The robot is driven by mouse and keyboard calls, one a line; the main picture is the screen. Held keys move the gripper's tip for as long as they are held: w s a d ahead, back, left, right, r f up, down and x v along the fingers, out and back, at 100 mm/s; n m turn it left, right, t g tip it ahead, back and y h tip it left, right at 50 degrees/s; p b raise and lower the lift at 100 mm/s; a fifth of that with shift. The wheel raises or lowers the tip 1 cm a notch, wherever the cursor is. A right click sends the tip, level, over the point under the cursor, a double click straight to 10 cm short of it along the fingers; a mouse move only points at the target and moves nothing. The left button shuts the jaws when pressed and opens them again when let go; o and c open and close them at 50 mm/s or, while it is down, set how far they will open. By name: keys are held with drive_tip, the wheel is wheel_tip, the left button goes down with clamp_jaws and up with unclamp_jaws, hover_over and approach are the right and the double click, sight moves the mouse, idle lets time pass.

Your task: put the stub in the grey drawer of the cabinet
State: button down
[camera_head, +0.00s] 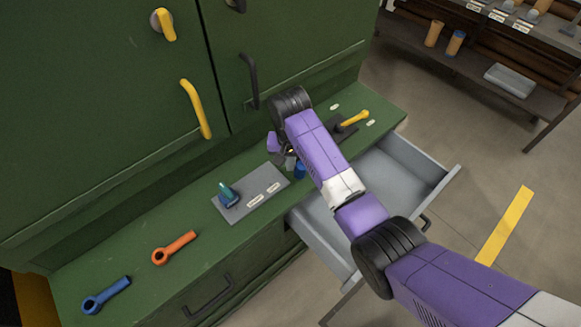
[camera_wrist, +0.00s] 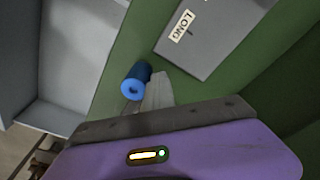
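A short blue cylinder with a hole in its end, which I take for the stub, is at my fingertips in the wrist view (camera_wrist: 136,82). In the head view it shows as a small blue piece (camera_head: 300,169) over the green ledge. My gripper (camera_wrist: 147,98) is right at it, with a pale finger along its right side. The other finger is mostly hidden, so I cannot tell whether they grip it. The grey drawer (camera_head: 436,184) is pulled open, right of the gripper and below the ledge, partly behind my arm. The green cabinet (camera_head: 90,110) stands behind.
A grey plate (camera_head: 262,184) with labels holds a teal and blue piece (camera_head: 228,195). An orange tool (camera_head: 174,247) and a blue tool (camera_head: 106,296) lie on the left ledge. A yellow-handled tool (camera_head: 353,120) lies beyond my gripper. A shelf (camera_head: 480,70) stands back right.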

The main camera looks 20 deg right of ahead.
drive_tip(key=c, duration=0.9)
unclamp_jaws()
drive_tip(key=shift+w+a, duration=0.1)
drive_tip(key=shift+a, duration=0.05)
drive_tip(key=shift+c, duration=0.2)
drive_tip(key=shift+r, duration=0.15)
